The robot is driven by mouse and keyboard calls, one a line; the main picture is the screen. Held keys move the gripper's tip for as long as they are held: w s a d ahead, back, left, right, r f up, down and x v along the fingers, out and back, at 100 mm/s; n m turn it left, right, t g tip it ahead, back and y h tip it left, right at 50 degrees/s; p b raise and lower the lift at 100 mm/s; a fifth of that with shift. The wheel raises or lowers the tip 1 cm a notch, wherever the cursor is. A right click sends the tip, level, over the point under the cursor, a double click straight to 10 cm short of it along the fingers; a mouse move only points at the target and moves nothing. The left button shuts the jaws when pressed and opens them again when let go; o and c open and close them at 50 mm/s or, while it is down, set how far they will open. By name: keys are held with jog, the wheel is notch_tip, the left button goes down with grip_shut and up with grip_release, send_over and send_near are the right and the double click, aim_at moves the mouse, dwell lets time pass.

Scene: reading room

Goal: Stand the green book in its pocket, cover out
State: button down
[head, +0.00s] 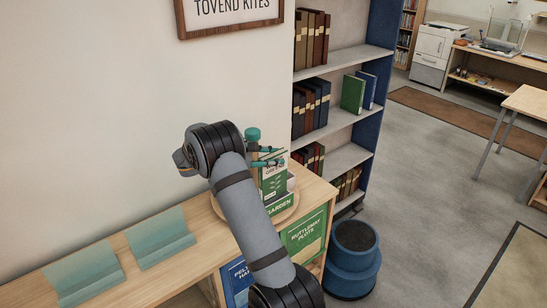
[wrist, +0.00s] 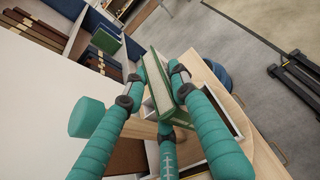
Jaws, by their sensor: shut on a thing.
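The green book (head: 274,181) is upright at the far end of the counter, its printed green and white face toward the head camera. My gripper (head: 266,157) is shut on its upper part from above. In the wrist view the green book (wrist: 153,85) shows its pale page edge between the teal fingers of my gripper (wrist: 160,88). A pocket labelled GARDEN (head: 280,208) is directly below the book, on a round wooden stand (head: 287,214). The book's lower edge is hidden behind the label, so I cannot tell whether it rests on the pocket floor.
The wooden counter (head: 205,258) carries two teal stands (head: 160,238) at left. A bookshelf (head: 345,118) holds dark books and another green book (head: 353,92). A framed sign (head: 232,10) hangs on the wall.

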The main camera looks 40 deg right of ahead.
aim_at(272, 172)
jog(key=shift+f+b, duration=1.65)
jog(key=shift+f, duration=1.1)
jog(key=c, duration=1.3)
grip_release()
jog(key=shift+c, duration=0.2)
jog(key=v, duration=1.2)
jog(key=shift+f, duration=0.1)
